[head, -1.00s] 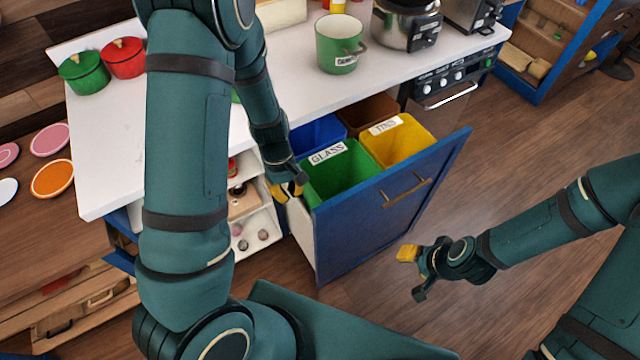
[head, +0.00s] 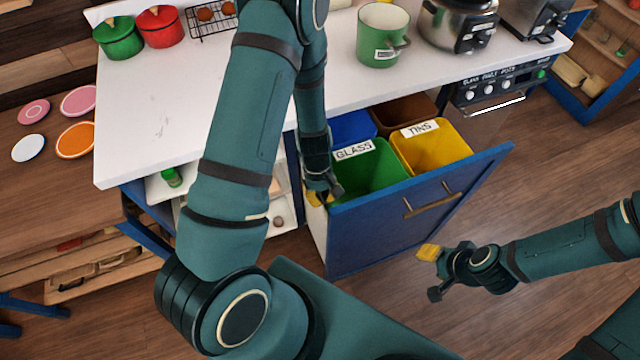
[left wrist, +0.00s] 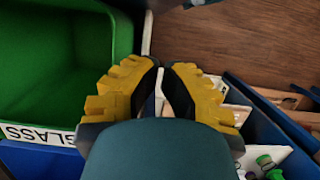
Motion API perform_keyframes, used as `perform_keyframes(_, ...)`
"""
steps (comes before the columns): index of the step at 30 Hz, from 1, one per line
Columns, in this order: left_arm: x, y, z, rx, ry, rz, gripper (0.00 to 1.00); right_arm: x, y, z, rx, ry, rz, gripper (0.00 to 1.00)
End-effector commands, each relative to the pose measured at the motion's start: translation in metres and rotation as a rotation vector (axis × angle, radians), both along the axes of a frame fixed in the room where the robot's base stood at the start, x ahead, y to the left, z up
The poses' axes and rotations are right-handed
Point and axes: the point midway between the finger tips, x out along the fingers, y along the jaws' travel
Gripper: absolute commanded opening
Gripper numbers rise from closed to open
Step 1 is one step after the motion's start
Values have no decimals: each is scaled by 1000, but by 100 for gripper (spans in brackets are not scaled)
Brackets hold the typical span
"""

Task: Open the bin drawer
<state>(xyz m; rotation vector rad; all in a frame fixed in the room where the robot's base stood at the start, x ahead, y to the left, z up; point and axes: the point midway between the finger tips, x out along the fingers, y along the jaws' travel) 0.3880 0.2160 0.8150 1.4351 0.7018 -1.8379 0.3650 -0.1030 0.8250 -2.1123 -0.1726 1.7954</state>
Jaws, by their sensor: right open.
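The bin drawer stands pulled out from the counter, with its blue front (head: 385,235) and a brass-coloured handle (head: 432,200). Inside are a green GLASS bin (head: 365,180), a yellow TINS bin (head: 432,150), a blue bin (head: 352,127) and a brown bin (head: 405,110). My left gripper (head: 322,192) is at the drawer's left side, near the front corner. In the left wrist view its yellow fingers (left wrist: 163,65) are a little apart, with the pale side wall (left wrist: 148,32) running between them; contact is unclear. My right gripper (head: 432,272) is open and empty, in front of the drawer.
The white counter (head: 160,115) carries green and red pots (head: 160,27), a green mug (head: 382,38) and a steel cooker (head: 455,25). A black-panelled oven (head: 500,85) is right of the drawer. Open shelving is to its left. Wooden floor (head: 560,180) is clear at the right.

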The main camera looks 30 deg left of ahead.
Motion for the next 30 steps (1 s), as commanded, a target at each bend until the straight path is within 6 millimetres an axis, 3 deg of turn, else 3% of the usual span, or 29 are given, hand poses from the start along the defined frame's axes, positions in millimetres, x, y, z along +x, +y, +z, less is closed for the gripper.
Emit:
perform_keyframes(3, -12, -16, 3, -1, 0, -3, 0, 0, 0, 0, 0, 1, 1, 47)
perform_keyframes(9, -22, -29, 3, -2, 0, -1, 0, 0, 0, 0, 0, 1, 1, 47)
perform_keyframes(30, -23, -31, 3, -1, -1, -1, 0, 0, 0, 0, 1, 0, 1, 47)
